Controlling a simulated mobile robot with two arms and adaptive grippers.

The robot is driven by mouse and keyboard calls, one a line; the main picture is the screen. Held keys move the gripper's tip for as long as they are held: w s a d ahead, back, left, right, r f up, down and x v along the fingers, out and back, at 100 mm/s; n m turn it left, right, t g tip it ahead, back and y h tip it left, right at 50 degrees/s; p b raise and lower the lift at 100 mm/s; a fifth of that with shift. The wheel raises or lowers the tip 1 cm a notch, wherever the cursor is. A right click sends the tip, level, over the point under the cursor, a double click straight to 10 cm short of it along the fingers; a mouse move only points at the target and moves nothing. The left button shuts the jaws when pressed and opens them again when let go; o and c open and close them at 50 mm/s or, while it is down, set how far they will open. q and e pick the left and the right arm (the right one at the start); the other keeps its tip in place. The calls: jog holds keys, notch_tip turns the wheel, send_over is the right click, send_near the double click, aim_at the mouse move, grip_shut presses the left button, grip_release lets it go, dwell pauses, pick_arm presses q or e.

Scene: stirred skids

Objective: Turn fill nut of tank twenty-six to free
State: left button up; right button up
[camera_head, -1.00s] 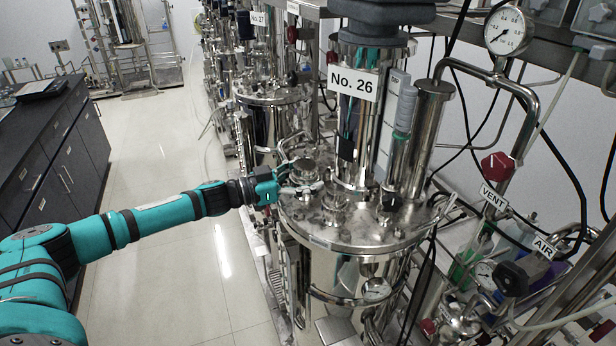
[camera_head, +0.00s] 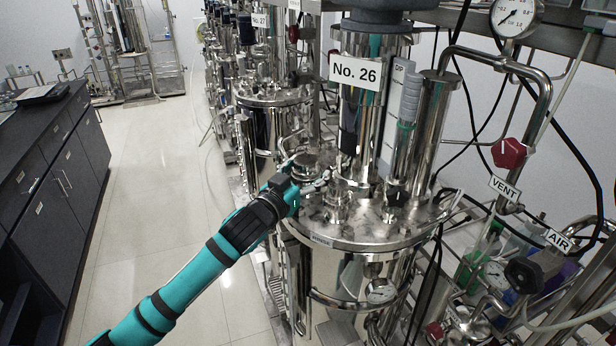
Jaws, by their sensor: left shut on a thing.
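Tank twenty-six (camera_head: 345,235) is a shiny steel vessel with a round lid, below a white "No. 26" sign (camera_head: 357,72). Its fill nut (camera_head: 306,164) is a steel cap with side arms on the left part of the lid. My left gripper (camera_head: 303,185) comes in from the lower left and is shut on the fill nut at its near left side. The fingertips and the exact grip are partly hidden by the gripper's own body. My right gripper is not in view.
A tall steel column (camera_head: 425,130) and a sight tube stand on the lid right of the nut. A red VENT knob (camera_head: 509,153), a black AIR knob (camera_head: 523,275) and hoses lie right. Tank twenty-seven (camera_head: 270,115) stands behind. The floor aisle at left is clear.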

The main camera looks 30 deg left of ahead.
pick_arm(q)
jog(key=shift+n+y, duration=0.8)
jog(key=shift+y, duration=0.4)
jog(key=shift+a+r+y, duration=0.1)
jog(key=shift+r+y, duration=0.05)
jog(key=shift+y, duration=0.15)
jog(key=o, duration=1.2)
notch_tip(320, 180, up, 10)
jog(key=shift+f, duration=0.1)
